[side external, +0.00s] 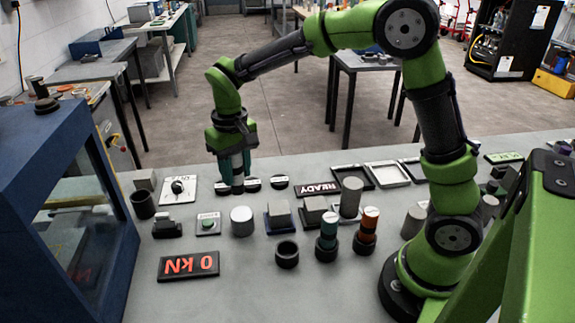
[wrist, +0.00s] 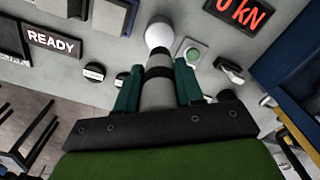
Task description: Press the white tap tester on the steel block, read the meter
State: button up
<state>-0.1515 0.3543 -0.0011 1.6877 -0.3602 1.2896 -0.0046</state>
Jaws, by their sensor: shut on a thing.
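My gripper (side external: 236,188) points down over the far part of the bench, beside several black discs. In the wrist view my gripper (wrist: 158,72) has its teal fingers shut on a pale tester (wrist: 158,93) with a black band; its lower end is hard to make out. The meter (side external: 188,264) reads 0 kN in red and also shows in the wrist view (wrist: 238,14). Grey blocks (side external: 279,214) (side external: 313,209) stand on bases, apart from my gripper; I cannot tell which is the steel block. A pale cylinder (side external: 241,220) stands nearer the camera than my gripper.
A READY sign (side external: 318,189), a green button (side external: 207,224) and a dial plate (side external: 178,189) surround the area. A blue cabinet (side external: 100,215) bounds the left. Bare bench lies at the front.

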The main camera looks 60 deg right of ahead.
aim_at(239, 191)
jog(key=shift+s+f, duration=0.1)
jog(key=shift+f, duration=2.85)
jog(key=shift+f, duration=0.7)
jog(key=shift+r, duration=0.1)
jog(key=shift+r, duration=3.55)
